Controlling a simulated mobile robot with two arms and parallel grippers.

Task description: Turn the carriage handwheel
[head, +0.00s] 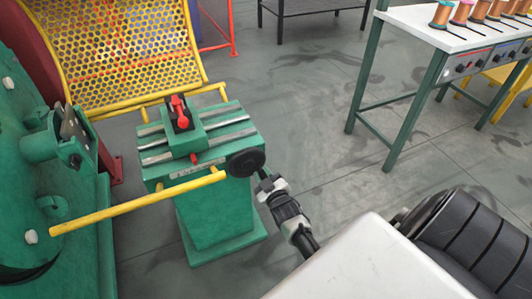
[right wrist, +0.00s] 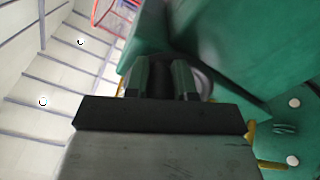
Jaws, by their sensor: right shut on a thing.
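The carriage handwheel (head: 246,161) is a black disc on the right end of the green carriage (head: 200,138). My right gripper (head: 264,178) is at the lower right edge of the wheel. In the right wrist view my right gripper (right wrist: 160,82) has its two fingers closed around a dark, round piece, which looks like the handwheel's grip. The wheel's rim (right wrist: 205,82) shows partly behind the fingers, and the rest is hidden. My left gripper is not in view.
A yellow bar (head: 135,202) runs in front of the carriage, and a yellow perforated guard (head: 120,50) stands behind it. The green machine (head: 50,220) fills the left. A white-topped table (head: 440,25) with several copper spools stands at the upper right. Open floor lies between.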

